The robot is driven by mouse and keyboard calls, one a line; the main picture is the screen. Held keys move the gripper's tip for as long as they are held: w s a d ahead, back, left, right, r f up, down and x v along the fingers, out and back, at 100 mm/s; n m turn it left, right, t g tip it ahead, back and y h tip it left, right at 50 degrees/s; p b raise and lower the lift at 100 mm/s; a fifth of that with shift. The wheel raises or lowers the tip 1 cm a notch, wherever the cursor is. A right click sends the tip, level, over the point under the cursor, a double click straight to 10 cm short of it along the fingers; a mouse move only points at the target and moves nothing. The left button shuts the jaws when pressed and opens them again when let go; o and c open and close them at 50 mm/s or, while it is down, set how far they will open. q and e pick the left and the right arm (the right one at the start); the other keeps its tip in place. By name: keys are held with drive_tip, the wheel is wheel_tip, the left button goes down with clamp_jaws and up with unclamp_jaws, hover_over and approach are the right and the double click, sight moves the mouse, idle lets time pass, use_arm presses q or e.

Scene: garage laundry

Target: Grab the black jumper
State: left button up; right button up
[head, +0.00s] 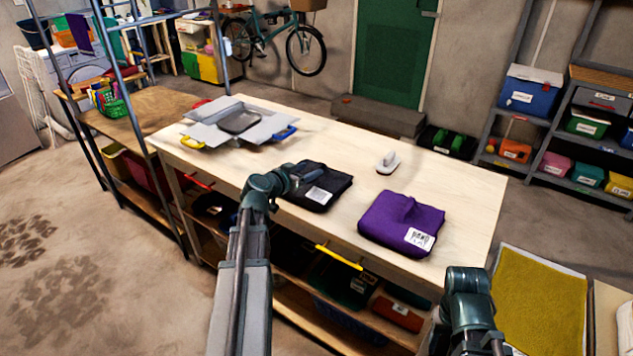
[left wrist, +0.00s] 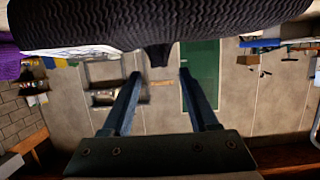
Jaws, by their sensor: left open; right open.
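The black jumper (head: 322,186) lies folded on the pale wooden table, with a white label on its front part. My left gripper (head: 308,175) is at the jumper's left side, its fingers pointing toward the cloth. In the left wrist view, the ribbed black jumper (left wrist: 160,25) fills the top of the picture. My left gripper (left wrist: 158,78) is open there, and a small black tab of the jumper hangs between the fingertips, with gaps on both sides. My right arm shows at the lower right of the head view; its fingers are out of sight.
A folded purple garment (head: 403,222) with a white label lies to the right of the jumper. A white-handled brush (head: 388,163) and a grey folding board (head: 205,132) are also on the table (head: 455,185). The far right tabletop is clear.

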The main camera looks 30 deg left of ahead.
sight(314, 168)
use_arm(q)
drive_tip(key=shift+f+b+x, duration=0.1)
drive_tip(key=shift+b+x, duration=0.4)
drive_tip(key=shift+x, duration=0.85)
drive_tip(key=shift+f+b+x, duration=0.15)
drive_tip(key=shift+b+x, duration=0.35)
drive_tip(key=shift+x, duration=0.85)
drive_tip(key=shift+s+a+r, duration=0.1)
drive_tip(key=shift+s, duration=0.1)
clamp_jaws()
